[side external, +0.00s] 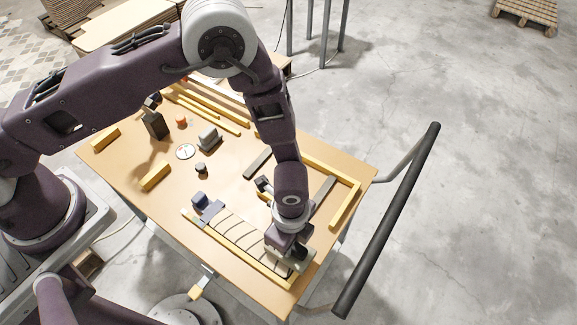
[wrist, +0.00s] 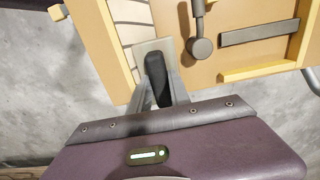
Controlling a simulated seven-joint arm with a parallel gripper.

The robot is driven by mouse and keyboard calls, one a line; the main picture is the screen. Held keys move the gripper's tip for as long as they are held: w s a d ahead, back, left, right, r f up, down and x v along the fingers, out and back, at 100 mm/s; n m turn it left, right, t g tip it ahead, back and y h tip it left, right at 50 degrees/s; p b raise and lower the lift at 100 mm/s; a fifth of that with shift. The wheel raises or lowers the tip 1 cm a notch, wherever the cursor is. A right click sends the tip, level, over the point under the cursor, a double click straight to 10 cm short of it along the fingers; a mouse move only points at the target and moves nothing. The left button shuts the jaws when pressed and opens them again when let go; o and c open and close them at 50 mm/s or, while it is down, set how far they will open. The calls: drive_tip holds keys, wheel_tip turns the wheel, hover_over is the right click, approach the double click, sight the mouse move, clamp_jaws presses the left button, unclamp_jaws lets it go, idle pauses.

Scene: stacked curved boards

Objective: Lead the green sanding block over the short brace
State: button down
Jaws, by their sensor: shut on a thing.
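My gripper (side external: 288,250) is low over the front right end of the row of pale curved boards (side external: 238,232). In the wrist view its fingers (wrist: 160,82) are shut on the dark upright grip of the sanding block. The block's flat pale grey-green base (wrist: 141,52) shows beside the grip, over the end of the boards (wrist: 131,22). The base also shows in the side view (side external: 302,259), partly hidden by my gripper. Whether it touches the boards cannot be told. No piece is clearly recognisable as the short brace.
Yellow rails (side external: 232,248) edge the boards; another yellow corner frame (side external: 345,205) stands at right. Dark grey bars (side external: 322,197) (side external: 257,163) lie behind. A grey-blue clamp (side external: 208,208) sits at the boards' left end. Small items, including a round white dial (side external: 185,151), stand farther left.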

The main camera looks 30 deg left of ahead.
drive_tip(key=shift+f, duration=0.6)
drive_tip(key=shift+a+r, duration=0.15)
drive_tip(key=shift+a, duration=1.5)
drive_tip(key=shift+a, duration=0.15)
drive_tip(key=shift+a+f, duration=0.2)
drive_tip(key=shift+a, duration=1.35)
drive_tip(key=shift+a, duration=0.1)
drive_tip(key=shift+a+r, duration=0.15)
drive_tip(key=shift+a, duration=1.35)
